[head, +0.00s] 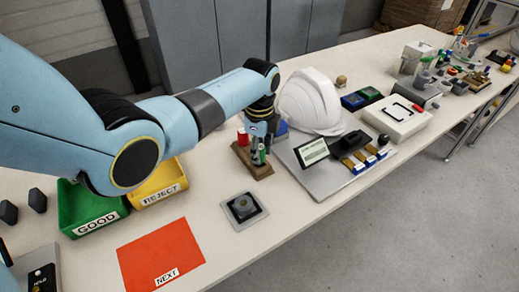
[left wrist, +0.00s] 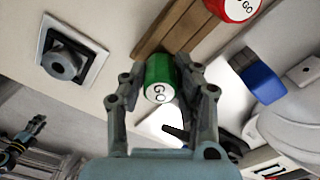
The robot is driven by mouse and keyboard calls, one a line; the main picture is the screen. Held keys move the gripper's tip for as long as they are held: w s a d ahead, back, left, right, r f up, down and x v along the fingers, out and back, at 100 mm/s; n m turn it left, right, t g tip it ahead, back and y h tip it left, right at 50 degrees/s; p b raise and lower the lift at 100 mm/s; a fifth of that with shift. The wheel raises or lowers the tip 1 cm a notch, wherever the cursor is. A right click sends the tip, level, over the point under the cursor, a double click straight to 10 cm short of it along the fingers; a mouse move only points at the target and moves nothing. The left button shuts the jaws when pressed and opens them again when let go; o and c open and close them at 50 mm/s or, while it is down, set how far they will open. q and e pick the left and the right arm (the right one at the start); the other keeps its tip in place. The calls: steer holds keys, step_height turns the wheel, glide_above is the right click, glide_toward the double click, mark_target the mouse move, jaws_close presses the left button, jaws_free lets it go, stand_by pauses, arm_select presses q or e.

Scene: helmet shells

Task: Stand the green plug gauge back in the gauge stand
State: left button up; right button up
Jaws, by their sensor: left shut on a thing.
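The green plug gauge (left wrist: 158,72), marked GO on its end, is between the fingers of my left gripper (left wrist: 160,92), which is shut on it. In the head view my left gripper (head: 259,154) is over the wooden gauge stand (head: 262,172), with the green gauge (head: 257,158) partly hidden by the fingers. In the left wrist view the stand (left wrist: 172,28) lies just beyond the gauge; I cannot tell whether they touch. A red gauge (left wrist: 236,8) is at the stand's other end. A grey jointed gripper, apparently my right one (left wrist: 26,134), shows small at lower left.
A white helmet shell (head: 311,100) and a grey fixture plate with a display (head: 312,151) stand right of the stand. A square plate with a dark round part (head: 243,208) lies nearer. Green (head: 88,222) and yellow (head: 157,191) bins and a red mat (head: 160,252) are left.

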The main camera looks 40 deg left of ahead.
arm_select(q)
steer(key=shift+f+b, duration=0.5)
steer(key=shift+f, duration=0.25)
stand_by(0.5)
stand_by(0.4)
steer(key=o, duration=1)
steer(key=shift+o, duration=0.2)
steer(key=shift+r, duration=0.1)
step_height(320, 180, up, 12)
steer(key=shift+f, duration=0.1)
